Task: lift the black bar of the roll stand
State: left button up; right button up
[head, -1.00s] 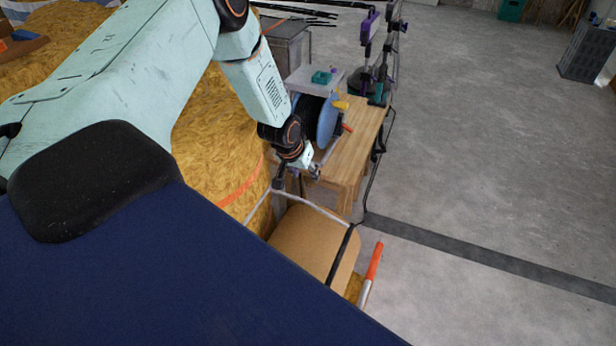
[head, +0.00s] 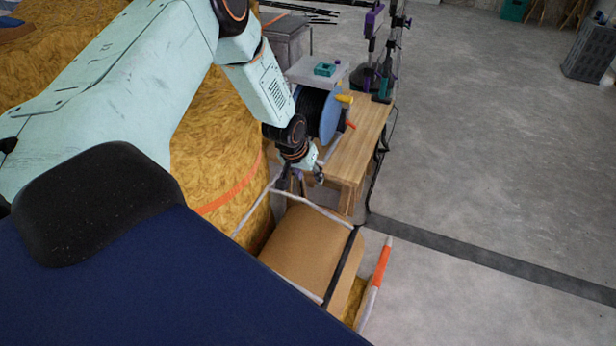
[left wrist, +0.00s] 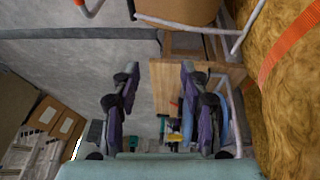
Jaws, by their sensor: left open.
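The black bar (head: 344,264) of the roll stand runs along the right side of a brown panel or roll (head: 303,243), low in the head view. Pale tubes (head: 325,214) of the stand frame join its far end. My left gripper (head: 302,180) is open and empty, beyond the pale tube and apart from the black bar. In the left wrist view my left gripper (left wrist: 160,100) has its two fingers wide apart. The brown panel (left wrist: 180,8) and pale tube (left wrist: 195,28) show at the top there. The bar's near end is hidden by my body. My right gripper is out of view.
A wooden table (head: 360,140) with a blue-sided reel (head: 329,117) stands just beyond my left gripper. A large yellow straw-like bale (head: 215,130) with an orange strap is close on the left. Grey floor (head: 500,150) is open at right.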

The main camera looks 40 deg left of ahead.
pick_arm(q)
jog(key=shift+d+r, duration=0.2)
jog(key=shift+d, duration=0.05)
jog(key=shift+s+d+r, duration=0.45)
jog(key=shift+s+r, duration=0.15)
jog(key=shift+c, duration=1.4)
jog(key=shift+s, duration=0.15)
jog(key=shift+c, duration=0.8)
jog(key=shift+a+f, duration=0.1)
jog(key=shift+a, duration=0.15)
jog(key=shift+c, duration=0.7)
jog(key=shift+w+a+f, duration=0.35)
jog(key=shift+w+f, duration=0.15)
jog(key=shift+w, duration=0.1)
jog(key=c, duration=0.3)
jog(key=shift+d, duration=0.1)
grip_shut()
jog(key=shift+o, duration=0.2)
grip_release()
jog(key=shift+s+d+r, duration=0.15)
jog(key=shift+d+r, duration=0.1)
jog(key=o, duration=0.3)
jog(key=shift+s+r, duration=0.2)
jog(key=shift+s, duration=0.1)
jog(key=o, duration=0.5)
jog(key=shift+w+a+f, duration=0.2)
jog(key=shift+w+f, duration=0.1)
jog(key=shift+o, duration=0.2)
jog(key=shift+d, duration=0.1)
